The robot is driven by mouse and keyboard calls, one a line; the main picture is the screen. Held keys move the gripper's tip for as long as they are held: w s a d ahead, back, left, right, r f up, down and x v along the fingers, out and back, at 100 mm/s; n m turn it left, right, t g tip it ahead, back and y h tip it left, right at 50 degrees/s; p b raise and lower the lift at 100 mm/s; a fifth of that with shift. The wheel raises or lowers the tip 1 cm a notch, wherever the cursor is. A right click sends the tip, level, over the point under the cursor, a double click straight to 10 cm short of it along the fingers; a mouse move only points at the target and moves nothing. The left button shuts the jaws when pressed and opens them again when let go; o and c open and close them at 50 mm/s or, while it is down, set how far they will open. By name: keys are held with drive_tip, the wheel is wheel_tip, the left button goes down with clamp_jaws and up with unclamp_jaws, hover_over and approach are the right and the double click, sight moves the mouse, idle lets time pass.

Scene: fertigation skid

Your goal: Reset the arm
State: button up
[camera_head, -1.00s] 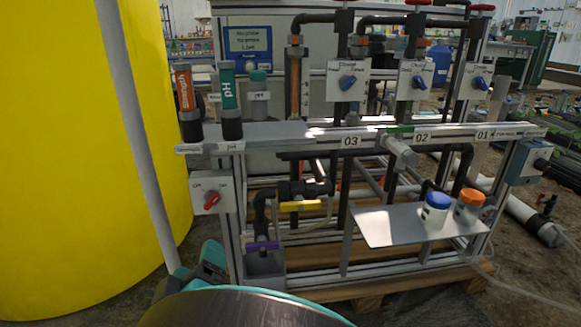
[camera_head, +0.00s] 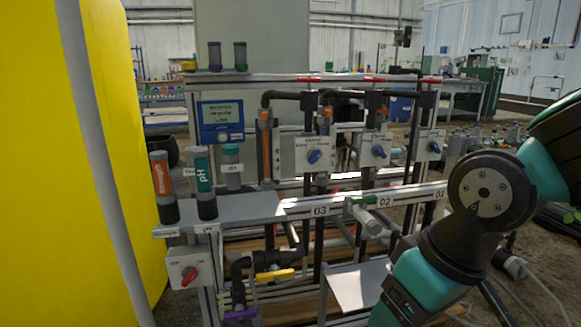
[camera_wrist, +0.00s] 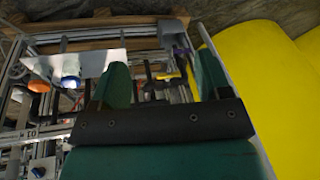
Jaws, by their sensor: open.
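My gripper (camera_wrist: 160,76) shows in the wrist view with its two green fingers apart and nothing between them. The skid's pipes and frame lie beyond the fingers, seen upside down. In the head view my green and black arm (camera_head: 455,235) is raised on the right side, in front of the skid's right end. My gripper itself is not visible in the head view. The arm hides part of the small shelf (camera_head: 352,287).
The skid's label rail (camera_head: 285,211) carries the Strength and pH tubes (camera_head: 204,183) at its left. Below are a red-handled switch box (camera_head: 190,268) and a yellow valve handle (camera_head: 274,274). The large yellow tank (camera_head: 110,130) stands at left. Blue- and orange-lidded jars (camera_wrist: 70,81) sit on the shelf.

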drive_tip(key=s+d+r+n+g+y+p, duration=0.1)
drive_tip(key=s+d+r, duration=0.1)
drive_tip(key=s+r, duration=0.3)
wheel_tip(320, 180, up, 36)
drive_tip(key=s+p, duration=0.1)
drive_tip(key=p, duration=3.6)
drive_tip(key=shift+a+r+p, duration=0.15)
drive_tip(key=shift+a+p, duration=0.2)
